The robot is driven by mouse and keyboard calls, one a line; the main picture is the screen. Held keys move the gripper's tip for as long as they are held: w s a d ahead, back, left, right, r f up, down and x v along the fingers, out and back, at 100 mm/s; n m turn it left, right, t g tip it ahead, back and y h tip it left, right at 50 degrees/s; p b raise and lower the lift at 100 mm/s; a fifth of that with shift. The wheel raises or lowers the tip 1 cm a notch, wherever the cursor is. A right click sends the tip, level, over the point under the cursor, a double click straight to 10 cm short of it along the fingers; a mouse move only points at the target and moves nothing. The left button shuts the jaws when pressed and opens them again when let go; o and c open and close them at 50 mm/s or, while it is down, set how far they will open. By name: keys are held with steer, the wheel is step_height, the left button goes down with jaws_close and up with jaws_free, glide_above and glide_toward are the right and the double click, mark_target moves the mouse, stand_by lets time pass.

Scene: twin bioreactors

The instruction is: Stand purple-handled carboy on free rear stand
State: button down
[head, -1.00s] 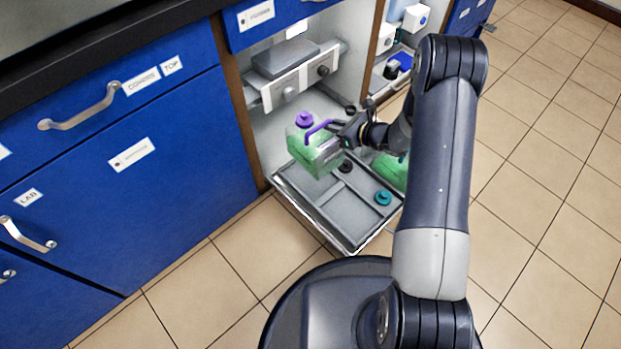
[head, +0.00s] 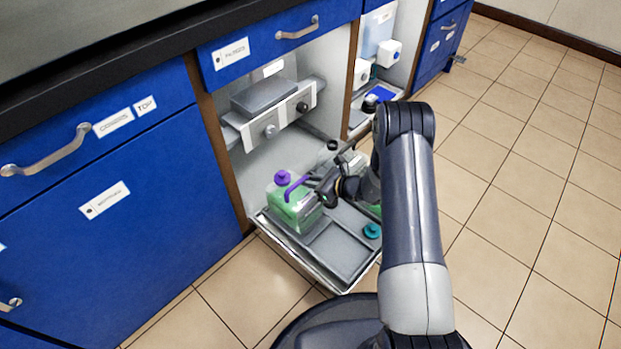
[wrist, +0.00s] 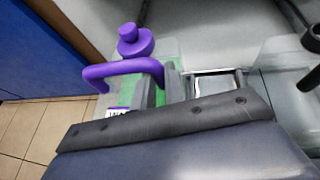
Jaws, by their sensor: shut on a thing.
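The carboy with green liquid (head: 307,218) has a purple cap (head: 283,177) and a purple handle (head: 296,187). It is upright over the left rear part of the pull-out tray (head: 345,281). I cannot tell whether its base touches the tray. My gripper (head: 314,184) is shut on its handle from the right. In the wrist view the purple handle (wrist: 112,70) runs into the dark fingers (wrist: 160,88), with the purple cap (wrist: 134,42) beyond. The rear stand cannot be told apart clearly; my arm hides part of the tray.
A clear vessel with a dark cap (head: 332,146) stands behind my gripper. A teal cap (head: 372,231) shows at the tray's right, beside my arm. A shelf with a grey device (head: 268,98) overhangs the rear. The tray's front middle (head: 340,250) is bare.

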steer(key=shift+f+b, duration=0.3)
steer(key=shift+f, duration=0.8)
steer(key=c, duration=1.9)
jaws_free()
steer(key=shift+f, duration=0.2)
steer(key=o, duration=0.4)
steer(key=shift+o, duration=0.2)
steer(key=shift+r, duration=0.1)
steer(key=shift+r, duration=0.15)
steer(key=p+v, duration=0.3)
steer(key=v, duration=0.9)
steer(key=shift+p, duration=0.4)
